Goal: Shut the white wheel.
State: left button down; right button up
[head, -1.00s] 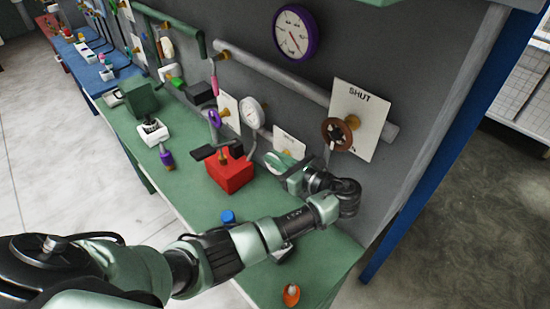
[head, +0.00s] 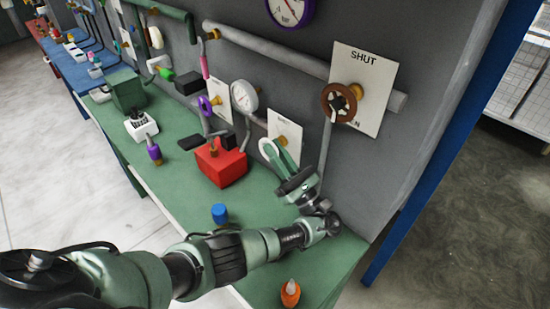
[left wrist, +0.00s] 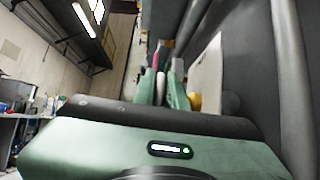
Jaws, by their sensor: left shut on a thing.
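The white wheel (head: 268,149) shows only in part in front of a white plate (head: 287,131) low on the grey wall panel. My left gripper (head: 270,152) is at it, its green fingers closed with the wheel's rim between them. In the left wrist view a pale rounded edge of the white wheel (left wrist: 160,88) stands between the fingertips (left wrist: 163,85). A brass stem (left wrist: 195,101) shows just right of the fingers. The plate's lettering is too small or covered to read. My right gripper is not in view.
A brown wheel (head: 338,103) on a plate marked SHUT (head: 375,75) is up to the right. A red box (head: 221,166), a blue-topped object (head: 219,213) and an orange one (head: 290,293) stand on the green bench. A purple wheel (head: 204,106) and a white gauge (head: 244,96) are to the left.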

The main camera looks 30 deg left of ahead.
aim_at(275, 148)
pick_arm(q)
jog(key=shift+t+y+b, duration=0.3)
jog(key=shift+y+b, duration=0.45)
jog(key=shift+y, duration=0.05)
jog(key=shift+w, duration=0.1)
jog(key=c, duration=1.6)
grip_release()
jog(key=shift+o, duration=0.8)
jog(key=shift+r, duration=0.5)
notch_tip(275, 148, up, 8)
jog(key=shift+p, duration=0.8)
notch_tip(275, 148, up, 11)
jog(key=b, duration=0.1)
jog(key=shift+b, duration=0.35)
